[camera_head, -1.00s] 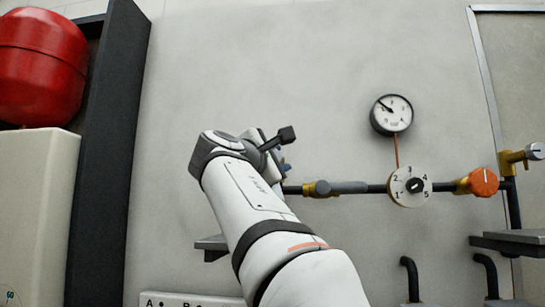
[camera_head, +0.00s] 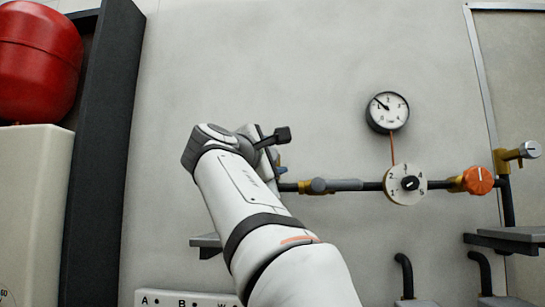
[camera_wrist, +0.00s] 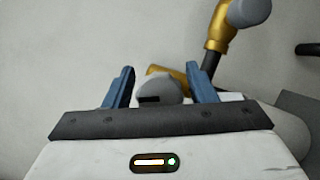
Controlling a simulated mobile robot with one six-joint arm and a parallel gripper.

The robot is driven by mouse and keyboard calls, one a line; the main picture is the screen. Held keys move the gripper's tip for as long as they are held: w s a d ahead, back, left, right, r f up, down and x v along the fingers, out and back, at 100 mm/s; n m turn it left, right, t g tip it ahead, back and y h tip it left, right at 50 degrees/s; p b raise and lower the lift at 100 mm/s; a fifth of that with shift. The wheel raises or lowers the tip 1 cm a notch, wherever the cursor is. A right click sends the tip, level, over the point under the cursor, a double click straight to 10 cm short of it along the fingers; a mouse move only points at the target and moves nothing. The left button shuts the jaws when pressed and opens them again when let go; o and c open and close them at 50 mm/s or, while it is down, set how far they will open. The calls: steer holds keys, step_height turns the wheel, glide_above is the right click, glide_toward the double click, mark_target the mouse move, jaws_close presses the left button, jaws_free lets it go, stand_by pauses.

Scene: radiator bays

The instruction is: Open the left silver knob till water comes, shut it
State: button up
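My gripper (camera_wrist: 160,82) shows in the wrist view as two blue fingers standing apart. A silver knob (camera_wrist: 157,91) with a dark slot lies between them, with a narrow gap at the right finger; contact on the left cannot be told. A brass fitting (camera_wrist: 170,72) shows behind the knob. Another silver knob (camera_head: 530,150) is on a brass valve at the far right. No water is visible.
The pipe carries a grey sleeve (camera_head: 335,185), a numbered white dial (camera_head: 405,184) and an orange knob (camera_head: 478,181). A gauge (camera_head: 387,112) hangs above. A red tank (camera_head: 38,55) and dark panel (camera_head: 108,150) stand left.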

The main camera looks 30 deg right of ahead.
steer(key=b+v, duration=0.2)
steer(key=v, duration=0.6)
steer(key=shift+b, duration=0.35)
stand_by(0.4)
